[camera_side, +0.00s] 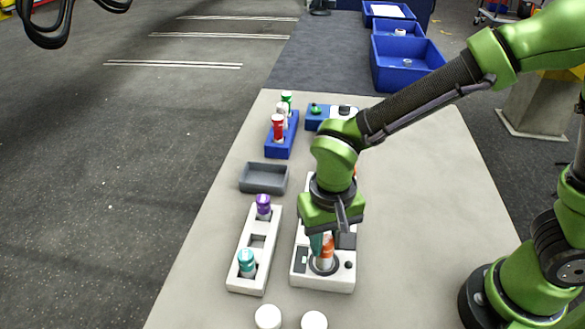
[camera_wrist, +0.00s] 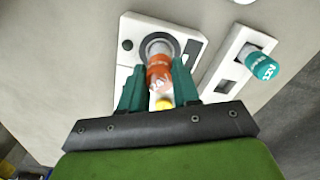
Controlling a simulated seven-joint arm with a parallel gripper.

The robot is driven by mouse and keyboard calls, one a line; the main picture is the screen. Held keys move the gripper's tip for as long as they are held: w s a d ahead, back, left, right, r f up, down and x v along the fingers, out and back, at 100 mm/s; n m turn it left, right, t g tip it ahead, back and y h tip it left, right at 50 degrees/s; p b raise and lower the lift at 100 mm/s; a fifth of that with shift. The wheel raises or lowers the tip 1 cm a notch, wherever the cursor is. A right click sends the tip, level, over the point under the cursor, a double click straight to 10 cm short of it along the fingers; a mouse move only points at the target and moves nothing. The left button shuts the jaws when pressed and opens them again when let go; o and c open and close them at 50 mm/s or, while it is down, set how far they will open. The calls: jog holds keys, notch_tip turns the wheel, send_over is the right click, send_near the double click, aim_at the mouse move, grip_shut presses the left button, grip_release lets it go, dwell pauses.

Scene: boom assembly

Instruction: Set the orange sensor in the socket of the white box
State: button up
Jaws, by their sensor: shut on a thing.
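The orange sensor (camera_side: 327,247) is upright at the dark round socket of the white box (camera_side: 325,281), near the box's front end. My gripper (camera_side: 322,243) points down over the box with its fingers shut on the sensor. In the wrist view the orange sensor (camera_wrist: 158,69) stands between my two teal fingertips (camera_wrist: 158,85), its far end at the ring of the socket on the white box (camera_wrist: 132,30). I cannot tell whether the sensor is fully seated. My gripper hides part of the box.
Left of the box, a white rack (camera_side: 247,271) holds a teal sensor (camera_side: 247,262) and a purple one (camera_side: 263,206). Behind are a grey tray (camera_side: 263,178) and a blue rack (camera_side: 281,148). Two white round things (camera_side: 268,317) are at the front.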

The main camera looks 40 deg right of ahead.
jog(key=shift+f, duration=1)
jog(key=shift+f, duration=0.1)
jog(key=o, duration=1.1)
jog(key=shift+r, duration=3.5)
